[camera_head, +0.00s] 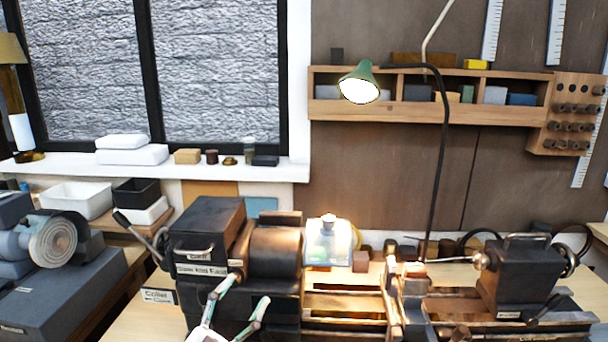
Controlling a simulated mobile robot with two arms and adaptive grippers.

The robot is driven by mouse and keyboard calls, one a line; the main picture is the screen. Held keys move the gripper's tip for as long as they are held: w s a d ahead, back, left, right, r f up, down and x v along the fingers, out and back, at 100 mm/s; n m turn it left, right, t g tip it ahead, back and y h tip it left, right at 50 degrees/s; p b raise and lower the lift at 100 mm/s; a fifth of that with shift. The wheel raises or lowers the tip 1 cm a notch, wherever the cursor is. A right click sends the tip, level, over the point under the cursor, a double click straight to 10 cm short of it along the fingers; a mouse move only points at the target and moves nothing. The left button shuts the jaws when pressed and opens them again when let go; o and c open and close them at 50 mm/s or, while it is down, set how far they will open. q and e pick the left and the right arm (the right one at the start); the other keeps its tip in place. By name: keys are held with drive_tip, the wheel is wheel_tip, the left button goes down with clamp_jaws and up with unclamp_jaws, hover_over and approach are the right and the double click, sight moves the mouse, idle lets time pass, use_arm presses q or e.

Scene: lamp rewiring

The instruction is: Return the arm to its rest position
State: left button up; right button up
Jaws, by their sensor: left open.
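My left gripper (247,291) comes up from the bottom edge, left of the middle. Its two fingers are spread apart with nothing between them. It is in front of the lathe's dark headstock (206,238); I cannot tell whether it touches it. The lamp's green shade (360,82) hangs in front of the wall shelf and its bulb is lit. Its thin black curved neck (443,130) runs down behind the lathe bed. My right gripper is not in view.
The lathe bed (345,302) fills the lower middle, with a dark tailstock (520,272) at right. A grey machine (60,292) stands at left. A wooden shelf (420,112) hangs on the back wall. A white windowsill (225,170) holds folded cloths and small blocks.

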use_arm(q)
drive_tip(key=s+a+f+n+g+y, duration=0.2)
drive_tip(key=a+f+n+g+y, duration=0.1)
drive_tip(key=a+f+n+y, duration=0.4)
drive_tip(key=s+a+f+n+g+y, duration=0.2)
drive_tip(key=s+a+f+n+y, duration=0.15)
drive_tip(key=f, duration=0.45)
drive_tip(key=s+f+g, duration=0.6)
drive_tip(key=s+f, duration=0.1)
drive_tip(key=s, duration=0.3)
drive_tip(key=s+f+g, duration=0.5)
drive_tip(key=s+f, duration=0.2)
drive_tip(key=s, duration=0.3)
drive_tip(key=s+f+g+b, duration=0.2)
drive_tip(key=s+f, duration=0.1)
drive_tip(key=f, duration=2.7)
drive_tip(key=s+a+f, duration=0.2)
drive_tip(key=s+f, duration=1.2)
drive_tip(key=s, duration=0.1)
drive_tip(key=shift+s+a+f+g, duration=0.3)
drive_tip(key=shift+s+f+g, duration=0.05)
drive_tip(key=shift+f+g, duration=0.05)
